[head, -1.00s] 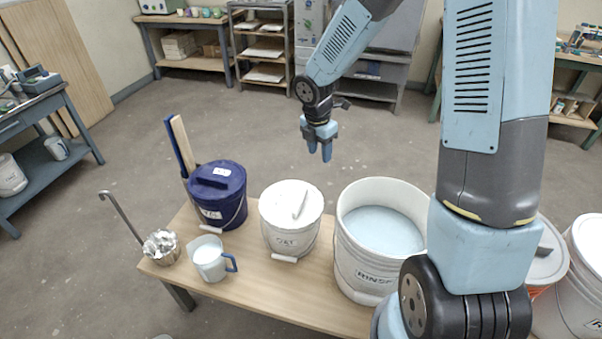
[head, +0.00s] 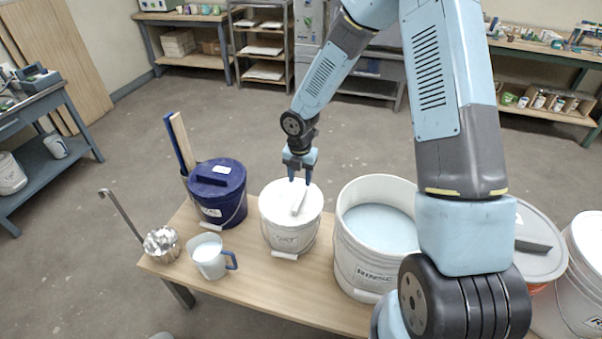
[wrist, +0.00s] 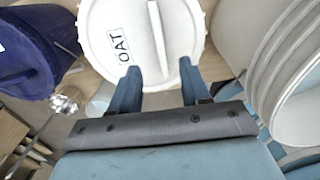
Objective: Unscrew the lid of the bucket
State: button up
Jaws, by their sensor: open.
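The white lidded bucket (head: 288,236) stands upright on the bench, in the middle of the head view. Its white lid (head: 281,196) is on and carries a raised bar handle (head: 299,202). In the wrist view the lid (wrist: 108,20) fills the upper middle, with a label reading "OAT" and the bar handle (wrist: 157,36) running up between my fingers. My gripper (head: 299,182) is open above the far part of the lid. In the wrist view its blue fingertips (wrist: 160,75) are spread apart on either side of the handle's line, with nothing between them.
A dark blue lidded bucket (head: 217,212) stands left of the white one, and an open rinse bucket (head: 357,270) with pale liquid stands close on its right. A jug (head: 208,262) and a metal ladle (head: 160,241) are at the bench's left front. The wooden bench (head: 253,284) has bare room in front.

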aim_at(301, 198)
jog(key=shift+f, duration=4.6)
jog(key=shift+s+f, duration=0.1)
jog(key=shift+s+f, duration=0.1)
jog(key=shift+s, duration=0.05)
grip_shut()
jog(key=shift+d, duration=0.1)
